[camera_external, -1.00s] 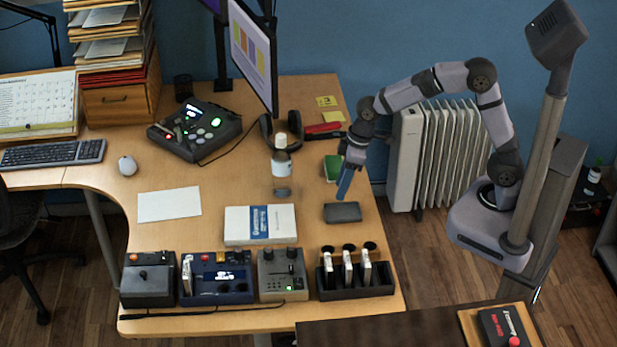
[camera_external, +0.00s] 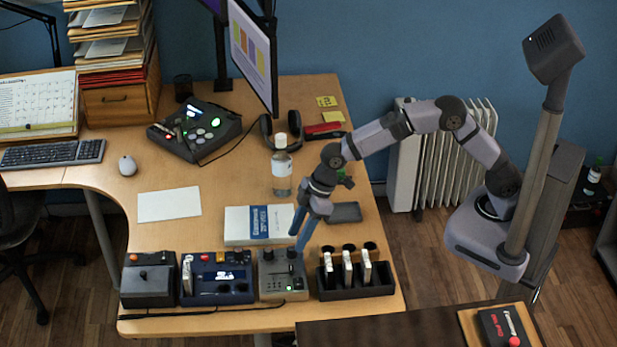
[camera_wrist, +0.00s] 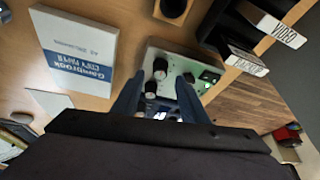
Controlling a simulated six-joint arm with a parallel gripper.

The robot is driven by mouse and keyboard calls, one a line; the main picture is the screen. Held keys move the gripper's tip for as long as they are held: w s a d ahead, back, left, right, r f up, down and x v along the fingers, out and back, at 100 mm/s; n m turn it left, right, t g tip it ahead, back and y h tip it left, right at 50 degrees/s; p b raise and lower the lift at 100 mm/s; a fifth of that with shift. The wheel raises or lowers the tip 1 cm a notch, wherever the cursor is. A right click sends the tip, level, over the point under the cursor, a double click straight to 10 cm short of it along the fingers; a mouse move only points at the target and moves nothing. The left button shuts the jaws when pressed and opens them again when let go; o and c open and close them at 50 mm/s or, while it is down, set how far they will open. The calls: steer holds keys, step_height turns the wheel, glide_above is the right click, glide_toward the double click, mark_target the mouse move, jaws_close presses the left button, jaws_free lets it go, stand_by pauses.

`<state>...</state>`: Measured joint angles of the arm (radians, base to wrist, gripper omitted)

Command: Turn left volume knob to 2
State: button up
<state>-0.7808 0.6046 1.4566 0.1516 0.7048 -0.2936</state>
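A grey control box (camera_external: 283,289) with two dark knobs on its top stands near the table's front edge. Its left knob (camera_external: 268,254) and right knob (camera_external: 292,253) show in the external view; any number marks are too small to read. The grey box also shows in the wrist view (camera_wrist: 206,72), with dark knobs (camera_wrist: 159,66) near one edge. My gripper (camera_external: 298,242) points down just above the box, nearer the right knob. In the wrist view its two blue fingers (camera_wrist: 158,95) are apart, with a dark knob between them; contact cannot be told.
A blue box (camera_external: 216,277) and a black joystick box (camera_external: 148,285) stand to the left. A black rack (camera_external: 355,288) with upright cartridges stands close on the right.

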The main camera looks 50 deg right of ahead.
mark_target(292, 248)
steer(key=shift+x, duration=1.9)
jaws_close()
